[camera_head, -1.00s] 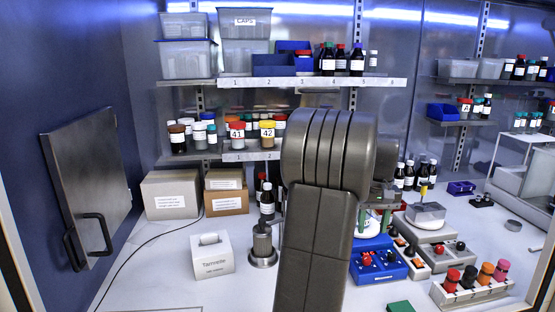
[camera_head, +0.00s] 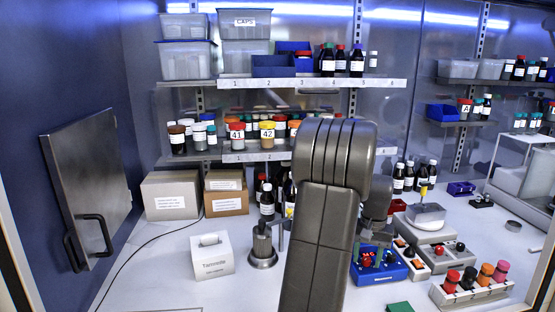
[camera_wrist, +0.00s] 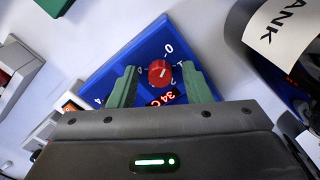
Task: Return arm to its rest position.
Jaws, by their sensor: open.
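My arm (camera_head: 325,215) rises through the middle of the head view, bent at its top. My gripper (camera_wrist: 159,68) shows in the wrist view with its two green fingers spread apart and nothing held between them. A red knob (camera_wrist: 161,73) on a blue dial unit (camera_wrist: 140,50) appears between the fingers in the picture. The gap between fingers and knob is hard to judge. The blue unit also shows in the head view (camera_head: 394,272), low right of my arm and partly hidden by it.
A white Tarmelle box (camera_head: 212,262) and a metal cylinder on a round base (camera_head: 262,250) stand left of my arm. A rack of coloured caps (camera_head: 470,292) stands at right. Bottle shelves (camera_head: 310,83) are behind.

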